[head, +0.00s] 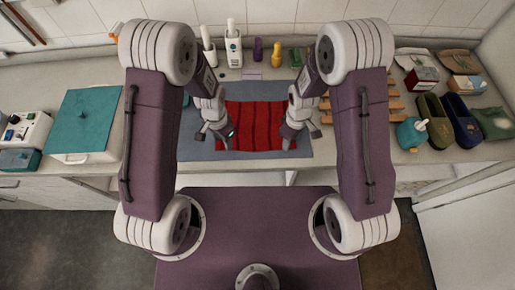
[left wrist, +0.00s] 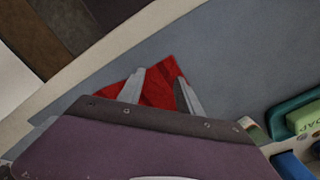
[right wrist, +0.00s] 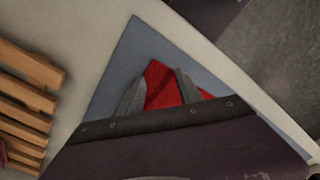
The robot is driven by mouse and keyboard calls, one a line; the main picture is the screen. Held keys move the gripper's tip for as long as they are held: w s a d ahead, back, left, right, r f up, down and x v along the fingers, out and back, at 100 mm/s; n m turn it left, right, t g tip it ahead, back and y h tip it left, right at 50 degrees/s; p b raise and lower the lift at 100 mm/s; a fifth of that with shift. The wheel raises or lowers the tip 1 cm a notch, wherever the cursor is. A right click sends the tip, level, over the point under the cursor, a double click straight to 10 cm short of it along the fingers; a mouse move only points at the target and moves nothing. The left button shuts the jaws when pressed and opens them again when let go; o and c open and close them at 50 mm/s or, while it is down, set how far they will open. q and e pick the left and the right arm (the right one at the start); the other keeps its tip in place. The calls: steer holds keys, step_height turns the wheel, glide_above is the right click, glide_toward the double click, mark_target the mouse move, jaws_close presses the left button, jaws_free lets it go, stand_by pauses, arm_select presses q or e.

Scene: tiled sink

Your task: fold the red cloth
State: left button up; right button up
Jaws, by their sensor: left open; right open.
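The red cloth (head: 258,122) with dark stripes lies flat on a blue-grey mat (head: 196,150) on the counter. My left gripper (head: 227,142) is open at the cloth's near left corner; the left wrist view shows red cloth (left wrist: 158,83) between and beyond its fingers (left wrist: 160,88). My right gripper (head: 290,140) is open at the near right corner; the right wrist view shows red cloth (right wrist: 163,82) between its fingers (right wrist: 158,90). My wrists hide parts of the cloth's left and right edges. I cannot tell whether the fingers touch it.
A wooden slatted rack (head: 392,105), a teal bottle (head: 411,134) and slippers (head: 436,121) stand to the right. A teal-lidded box (head: 84,120) stands to the left. Bottles, including a yellow one (head: 276,55), line the back. Bare mat borders the cloth's near edge.

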arm_select(q)
steer(key=shift+a+f, duration=0.4)
steer(key=shift+f, duration=0.1)
arm_select(e)
steer(key=shift+a+f, duration=0.4)
arm_select(q)
steer(key=shift+d+r, duration=0.1)
arm_select(e)
steer(key=shift+d, duration=0.1)
arm_select(q)
steer(key=shift+d, duration=0.15)
steer(key=shift+c, duration=0.2)
arm_select(e)
steer(key=shift+d+f, duration=0.15)
steer(key=shift+d, duration=0.05)
steer(key=shift+c, duration=0.2)
arm_select(q)
steer(key=shift+s, duration=0.1)
jaws_close()
arm_select(e)
steer(key=shift+s+a, duration=0.1)
steer(key=shift+a, duration=0.05)
jaws_close()
